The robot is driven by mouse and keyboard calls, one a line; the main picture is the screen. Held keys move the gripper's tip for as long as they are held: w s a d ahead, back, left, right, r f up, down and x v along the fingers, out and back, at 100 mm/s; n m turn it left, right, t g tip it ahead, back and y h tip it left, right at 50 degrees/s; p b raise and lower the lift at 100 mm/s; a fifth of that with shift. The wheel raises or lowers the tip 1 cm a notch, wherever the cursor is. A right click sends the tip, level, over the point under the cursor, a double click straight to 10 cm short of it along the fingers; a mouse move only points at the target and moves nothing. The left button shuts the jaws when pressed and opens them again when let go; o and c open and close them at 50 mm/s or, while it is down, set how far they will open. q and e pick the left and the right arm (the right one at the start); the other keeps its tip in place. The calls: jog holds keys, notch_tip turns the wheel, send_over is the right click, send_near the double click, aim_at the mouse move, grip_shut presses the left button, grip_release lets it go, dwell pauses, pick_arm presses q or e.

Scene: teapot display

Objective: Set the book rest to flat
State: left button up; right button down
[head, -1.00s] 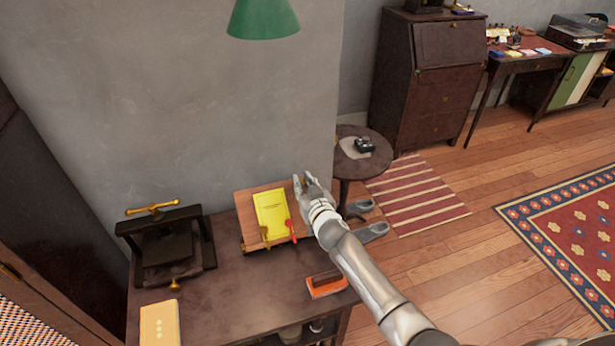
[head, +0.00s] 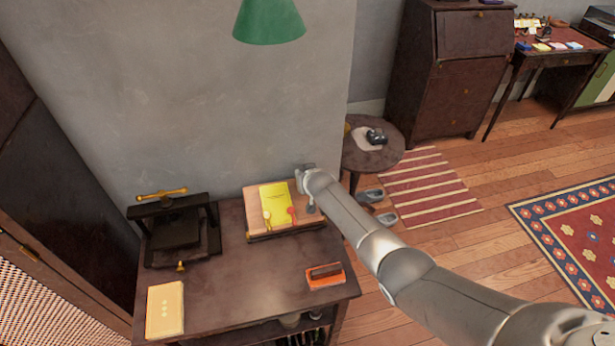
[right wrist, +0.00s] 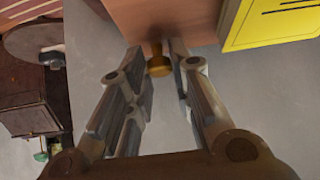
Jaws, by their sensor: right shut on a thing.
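The book rest (head: 253,203) stands on the dark table against the wall in the head view. Its wooden board carries a yellow book (head: 275,202) and lies at a low angle; I cannot tell whether it is fully flat. My right gripper (head: 304,182) is at the board's upper right edge. In the right wrist view, its fingers (right wrist: 160,62) are shut on a small brass knob (right wrist: 159,66) at the edge of the board (right wrist: 185,18). The book (right wrist: 270,22) also shows there. My left gripper is not in view.
A black press (head: 176,232) with a brass handle stands left of the rest. A cream book (head: 165,308) lies at the table's front left, an orange-based block (head: 325,277) at the front right. A round side table (head: 385,158) stands beyond my right arm.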

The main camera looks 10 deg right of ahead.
jog(key=shift+w+f+g+b, duration=0.25)
jog(key=shift+f+g+b, duration=0.1)
jog(key=shift+f+b, duration=0.15)
jog(key=shift+w+f+g+b, duration=0.25)
jog(key=shift+f+g+b, duration=0.1)
jog(key=shift+f+b, duration=0.35)
jog(key=shift+b, duration=0.05)
jog(key=shift+w+f+b, duration=0.3)
jog(key=shift+b, duration=0.45)
jog(key=shift+w+r, duration=0.1)
jog(key=shift+r, duration=0.05)
jog(key=c, duration=1.7)
grip_release()
jog(key=o, duration=0.4)
jog(key=shift+w+f, duration=0.15)
jog(key=shift+f, duration=0.15)
